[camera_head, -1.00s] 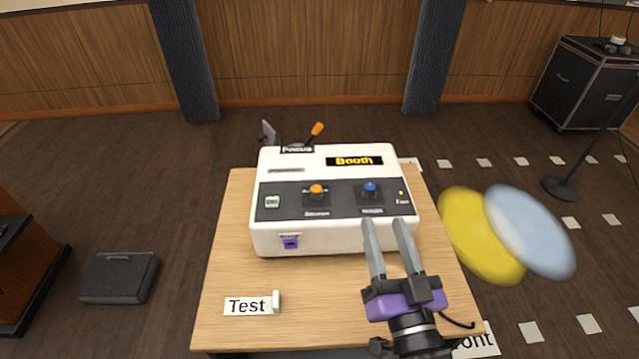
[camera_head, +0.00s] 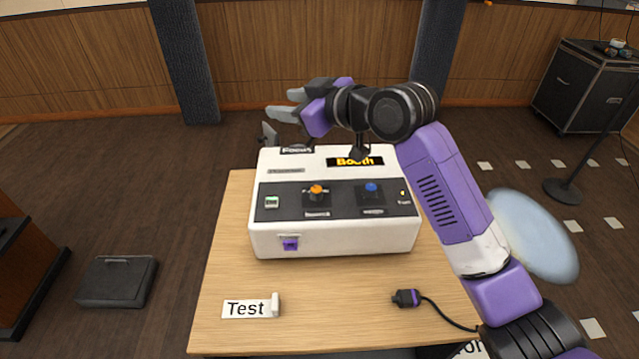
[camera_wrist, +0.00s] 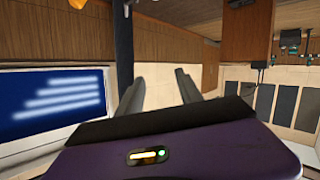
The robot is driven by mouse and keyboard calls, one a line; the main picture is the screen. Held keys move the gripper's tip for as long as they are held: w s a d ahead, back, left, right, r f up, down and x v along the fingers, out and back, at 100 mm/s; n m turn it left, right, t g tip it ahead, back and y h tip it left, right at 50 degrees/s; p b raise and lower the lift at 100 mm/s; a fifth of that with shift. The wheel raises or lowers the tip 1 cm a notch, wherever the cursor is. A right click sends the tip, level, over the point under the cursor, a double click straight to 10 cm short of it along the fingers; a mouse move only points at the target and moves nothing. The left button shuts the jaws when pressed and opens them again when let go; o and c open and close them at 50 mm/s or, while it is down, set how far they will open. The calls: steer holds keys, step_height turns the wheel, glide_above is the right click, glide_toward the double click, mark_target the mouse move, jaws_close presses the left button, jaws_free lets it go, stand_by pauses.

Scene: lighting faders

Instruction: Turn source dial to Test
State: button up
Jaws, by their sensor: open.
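A white console (camera_head: 335,242) stands on the wooden table (camera_head: 330,325). Its dark top panel has an orange knob (camera_head: 316,192) and a blue knob (camera_head: 371,191); the small labels under them are too blurred to read. A display (camera_head: 349,161) reads "Booth", partly covered by my arm. A card (camera_head: 246,308) reading "Test" stands at the table's front left. I cannot tell which part is the source dial. My gripper (camera_head: 279,103) is open and empty, above the console's back edge, pointing left; its fingers also show in the wrist view (camera_wrist: 158,77).
A purple plug (camera_head: 406,298) with a black cable lies at the table's front right. A purple socket (camera_head: 290,244) is on the console's front. A "Focus" label (camera_head: 297,150) is at its back edge. My arm crosses the console's right side. The table's front middle is clear.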

steer(key=n+g, duration=0.1)
steer(key=n+g+h, duration=0.6)
steer(key=g, duration=0.3)
glide_toward(317, 189)
steer(key=shift+x, duration=4.25)
steer(key=shift+w, duration=0.1)
jaws_close()
